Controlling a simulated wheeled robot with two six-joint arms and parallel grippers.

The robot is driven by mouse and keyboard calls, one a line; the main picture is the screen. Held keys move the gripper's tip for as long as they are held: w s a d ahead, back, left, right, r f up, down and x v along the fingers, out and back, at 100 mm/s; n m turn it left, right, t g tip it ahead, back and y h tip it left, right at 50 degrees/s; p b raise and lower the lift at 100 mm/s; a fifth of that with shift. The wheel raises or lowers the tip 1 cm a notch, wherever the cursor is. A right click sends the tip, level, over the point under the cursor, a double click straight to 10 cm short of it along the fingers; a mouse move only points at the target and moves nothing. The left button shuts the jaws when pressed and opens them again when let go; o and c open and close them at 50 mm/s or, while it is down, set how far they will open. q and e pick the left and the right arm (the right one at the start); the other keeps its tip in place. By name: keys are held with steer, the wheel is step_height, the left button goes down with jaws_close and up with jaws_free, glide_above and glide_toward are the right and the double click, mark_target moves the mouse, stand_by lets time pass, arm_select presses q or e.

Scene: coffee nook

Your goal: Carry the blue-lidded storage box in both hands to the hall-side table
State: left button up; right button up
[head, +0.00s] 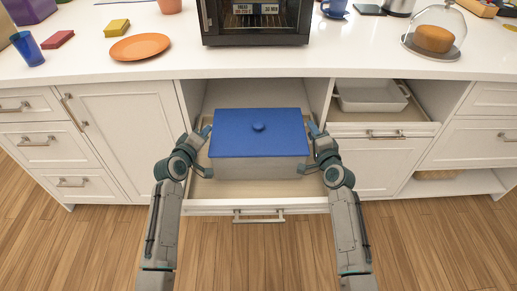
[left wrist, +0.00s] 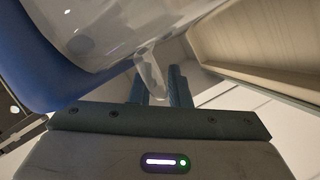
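The storage box (head: 257,170) has a pale grey body and a blue lid (head: 240,140) with a round knob. It sits level in or just above an open drawer (head: 305,188); I cannot tell whether its base touches the drawer floor. My left gripper (head: 207,146) is at its left side. In the left wrist view the gripper fingers (left wrist: 158,88) are close together on the box's pale handle (left wrist: 152,78), with the blue lid (left wrist: 38,68) at upper left. My right gripper (head: 312,146) is at the box's right side; its fingertips are hidden.
A dark oven (head: 257,30) stands on the white counter (head: 180,65) above the drawer. An orange plate (head: 140,47) and blue cup (head: 27,48) are left; a glass-domed cake (head: 433,38) is right. Another open drawer (head: 350,128) holds a white dish (head: 370,97). Floor in front is clear.

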arm_select(q)
jaws_close()
arm_select(e)
steer(key=c, duration=0.4)
jaws_close()
arm_select(q)
steer(key=shift+r, duration=0.15)
arm_select(e)
steer(key=shift+r, duration=0.15)
